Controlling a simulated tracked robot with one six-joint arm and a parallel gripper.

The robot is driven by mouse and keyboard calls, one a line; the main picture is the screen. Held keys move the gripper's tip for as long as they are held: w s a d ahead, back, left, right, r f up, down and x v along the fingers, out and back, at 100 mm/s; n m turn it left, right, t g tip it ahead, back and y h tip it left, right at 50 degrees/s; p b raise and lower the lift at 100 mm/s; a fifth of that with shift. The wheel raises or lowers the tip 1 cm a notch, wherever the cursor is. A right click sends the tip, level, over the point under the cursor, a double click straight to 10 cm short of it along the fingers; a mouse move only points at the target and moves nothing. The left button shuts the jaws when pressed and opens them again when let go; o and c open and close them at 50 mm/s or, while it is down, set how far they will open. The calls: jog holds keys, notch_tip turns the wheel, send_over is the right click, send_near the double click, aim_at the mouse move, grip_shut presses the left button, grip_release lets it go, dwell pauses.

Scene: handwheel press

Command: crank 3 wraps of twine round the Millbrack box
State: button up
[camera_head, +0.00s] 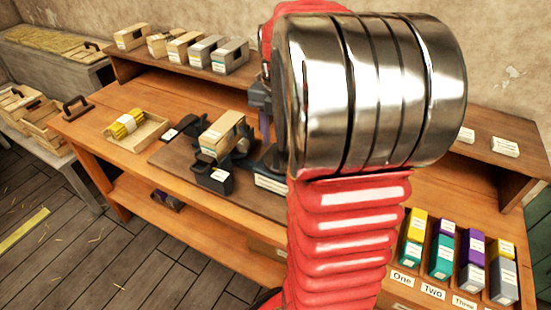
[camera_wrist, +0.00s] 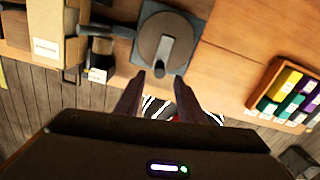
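A tan box with a white label (camera_head: 222,135) sits in the dark press on the bench; its label is too small to read. The box (camera_wrist: 55,35) also shows at the upper left of the wrist view. A round brown handwheel on a grey square base (camera_wrist: 150,30) stands to its right, with an upright grey crank knob (camera_wrist: 161,62). My gripper (camera_wrist: 160,79) is open, with its two fingertips apart. The knob shows just beyond the fingertips, and I cannot tell whether it lies between them. In the head view, my arm hides the wheel and most of the gripper.
A shelf at the back holds several boxes (camera_head: 185,47). A wooden tray with yellow bundles (camera_head: 128,123) is left of the press. A rack of coloured blocks (camera_head: 445,245), labelled One, Two and Three, stands at right. Bare bench lies between wheel and rack.

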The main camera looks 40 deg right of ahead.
aim_at(275, 153)
notch_tip(275, 153, down, 8)
jog(key=shift+r, duration=0.2)
jog(key=shift+c, duration=0.2)
grip_shut()
jog(key=shift+w+a, duration=0.1)
jog(key=shift+a, duration=0.15)
jog(key=shift+d, duration=0.2)
